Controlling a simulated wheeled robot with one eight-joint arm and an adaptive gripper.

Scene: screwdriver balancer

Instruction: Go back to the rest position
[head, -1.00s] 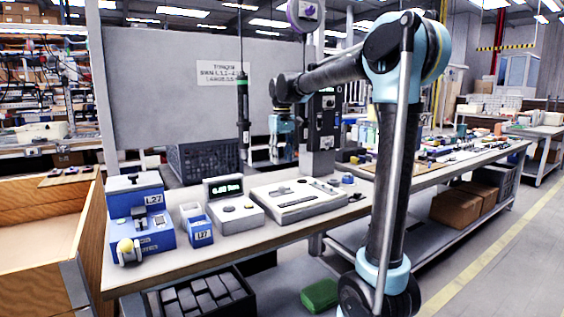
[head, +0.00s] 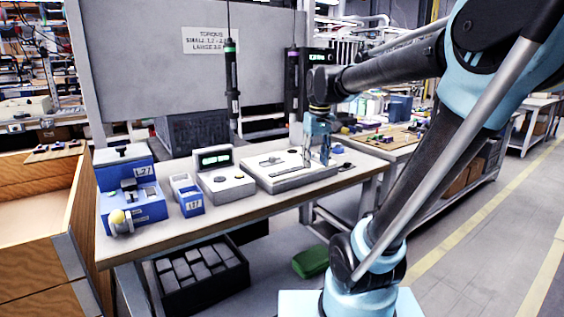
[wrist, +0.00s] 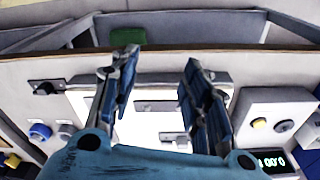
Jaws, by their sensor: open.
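My gripper (head: 318,158) is open and empty, pointing down above the right part of a white tray (head: 290,187) on the workbench. In the wrist view its two blue-padded fingers (wrist: 160,65) are spread apart, with the tray (wrist: 145,130) behind them and nothing between them. A black screwdriver with a green ring (head: 232,80) hangs upright on a cable, to the left of my gripper. A second one with a purple ring (head: 292,82) hangs nearer to my arm, apart from my gripper. Its lower end is partly hard to see.
On the bench (head: 240,222) stand a display unit (head: 225,185), a small blue bin (head: 187,196) and a blue fixture (head: 130,195). A grey panel (head: 150,75) stands behind. A black crate (head: 200,275) and a green object (head: 311,261) are below. Open floor lies to the right.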

